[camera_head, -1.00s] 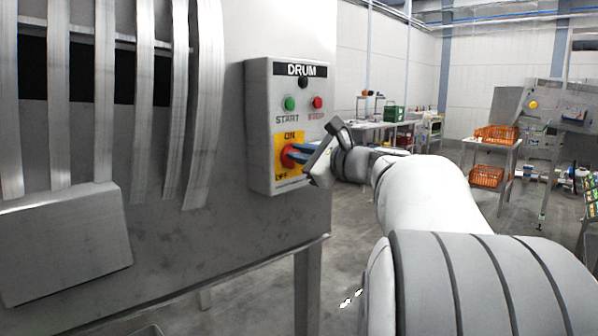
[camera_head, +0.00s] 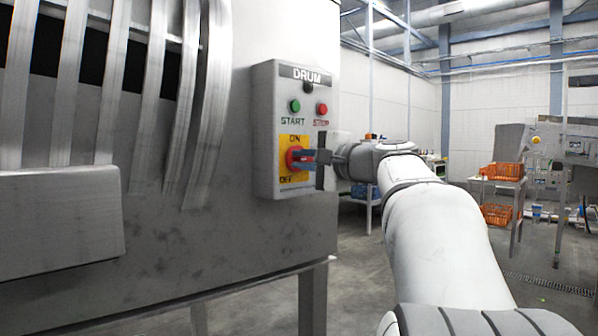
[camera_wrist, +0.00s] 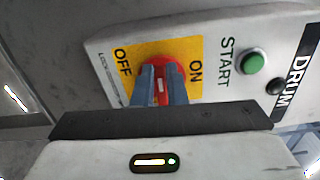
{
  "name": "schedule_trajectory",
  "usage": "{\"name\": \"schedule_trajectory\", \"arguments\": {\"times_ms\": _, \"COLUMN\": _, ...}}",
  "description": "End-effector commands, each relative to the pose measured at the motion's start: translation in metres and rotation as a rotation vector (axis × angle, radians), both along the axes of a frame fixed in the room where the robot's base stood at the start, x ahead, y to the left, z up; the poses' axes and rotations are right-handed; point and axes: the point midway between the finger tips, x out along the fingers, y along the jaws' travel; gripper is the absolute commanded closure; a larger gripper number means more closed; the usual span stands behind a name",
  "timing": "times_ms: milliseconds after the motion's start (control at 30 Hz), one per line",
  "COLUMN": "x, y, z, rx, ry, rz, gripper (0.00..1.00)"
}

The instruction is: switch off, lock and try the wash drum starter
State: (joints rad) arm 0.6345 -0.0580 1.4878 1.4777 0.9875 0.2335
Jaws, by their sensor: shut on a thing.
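The wash drum starter (camera_head: 264,150) is a grey box marked DRUM on the front of the machine. It has a green START button (camera_head: 295,105), a red STOP button (camera_head: 322,109) and a black round part (camera_head: 308,87) under the label. Low on it is a red rotary switch (camera_wrist: 181,70) on a yellow plate (camera_head: 296,176) marked ON above and OFF at lower left. My gripper (camera_wrist: 163,88) is shut on the red switch, one finger on each side of its handle. The fingers hide part of the switch, and I cannot tell exactly which mark it points to. No padlock shows.
The steel drum machine (camera_head: 180,240) with curved slats (camera_head: 145,110) fills the left. Orange crates (camera_head: 497,214) sit on a stand at the right. Open concrete floor (camera_head: 350,270) lies to the right of the machine's leg.

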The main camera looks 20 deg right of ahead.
Motion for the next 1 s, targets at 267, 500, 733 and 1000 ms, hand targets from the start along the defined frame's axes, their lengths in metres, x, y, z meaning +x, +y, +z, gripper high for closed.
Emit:
{"name": "schedule_trajectory", "arguments": {"times_ms": 267, "x": 0.0003, "y": 0.0006, "z": -0.0057, "rx": -0.066, "ry": -0.018, "rz": 0.004, "gripper": 1.00}}
{"name": "schedule_trajectory", "arguments": {"times_ms": 500, "x": 0.0004, "y": 0.0008, "z": -0.0051, "rx": -0.078, "ry": -0.021, "rz": 0.005, "gripper": 1.00}}
{"name": "schedule_trajectory", "arguments": {"times_ms": 733, "x": 0.0005, "y": 0.0010, "z": -0.0054, "rx": -0.077, "ry": -0.021, "rz": 0.005, "gripper": 1.00}}
{"name": "schedule_trajectory", "arguments": {"times_ms": 1000, "x": 0.0005, "y": 0.0011, "z": -0.0036, "rx": -0.076, "ry": -0.023, "rz": 0.004, "gripper": 0.67}}
